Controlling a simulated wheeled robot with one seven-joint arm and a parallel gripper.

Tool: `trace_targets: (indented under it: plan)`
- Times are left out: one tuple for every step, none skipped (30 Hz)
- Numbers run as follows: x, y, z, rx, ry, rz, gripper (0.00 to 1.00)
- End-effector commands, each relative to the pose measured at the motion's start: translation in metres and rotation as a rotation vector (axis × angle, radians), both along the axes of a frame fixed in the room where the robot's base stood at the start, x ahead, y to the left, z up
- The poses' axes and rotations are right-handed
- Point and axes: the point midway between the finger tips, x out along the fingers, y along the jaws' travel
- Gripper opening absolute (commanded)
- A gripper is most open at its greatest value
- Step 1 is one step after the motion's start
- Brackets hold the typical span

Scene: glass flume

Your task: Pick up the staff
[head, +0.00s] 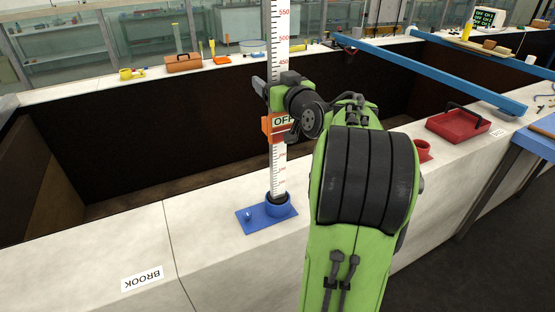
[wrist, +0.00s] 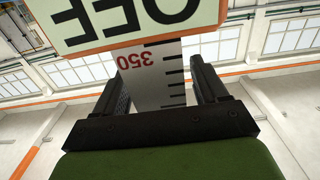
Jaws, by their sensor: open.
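The staff (head: 279,40) is a tall white graduated strip with red numbers. It stands upright in a blue socket base (head: 250,222) on the pale wall top. My gripper (head: 266,88) is at the staff's mid-height, with its fingers reaching around it. In the wrist view the staff (wrist: 152,80), marked 350, shows between the two dark fingers of my open gripper (wrist: 158,85). An orange-edged sign reading OFF (head: 284,121) is at the staff just below the gripper; it also fills the top of the wrist view (wrist: 125,18). Whether a finger touches the staff cannot be told.
The deep dark flume channel (head: 140,140) lies behind the staff. A red cup (head: 423,150) and a red tray (head: 458,125) stand on the wall top to the right. A blue beam (head: 430,72) spans the channel.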

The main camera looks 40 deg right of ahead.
Motion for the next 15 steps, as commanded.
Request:
trace_targets:
  plan:
    - [-0.0004, 0.0001, -0.0004, 0.000, -0.001, 0.000, 0.72]
    - [-0.0005, 0.0001, -0.0005, 0.000, -0.001, 0.000, 0.72]
    - [-0.0006, 0.0002, -0.0007, 0.000, 0.000, 0.000, 0.72]
    - [-0.0007, 0.0002, -0.0008, 0.000, 0.000, 0.000, 0.69]
    - [-0.0007, 0.0002, -0.0008, 0.000, 0.000, 0.000, 0.65]
    - [-0.0008, 0.0002, -0.0008, 0.000, 0.000, 0.000, 0.59]
    - [-0.0008, 0.0002, -0.0009, 0.000, 0.000, 0.000, 0.54]
    - [-0.0008, 0.0002, -0.0009, 0.000, 0.000, 0.000, 0.49]
    - [-0.0009, 0.0003, -0.0009, 0.000, 0.000, 0.000, 0.43]
    - [-0.0009, 0.0003, -0.0009, 0.000, 0.000, 0.000, 0.39]
    - [-0.0009, 0.0003, -0.0009, 0.000, 0.000, 0.000, 0.34]
    - [-0.0009, 0.0003, -0.0009, 0.000, 0.000, 0.000, 0.28]
    - [-0.0009, 0.0003, -0.0010, 0.000, 0.000, 0.000, 0.23]
    - [-0.0009, 0.0003, -0.0010, 0.000, 0.000, 0.000, 0.19]
    - [-0.0010, 0.0003, -0.0011, 0.000, 0.001, 0.000, 0.13]
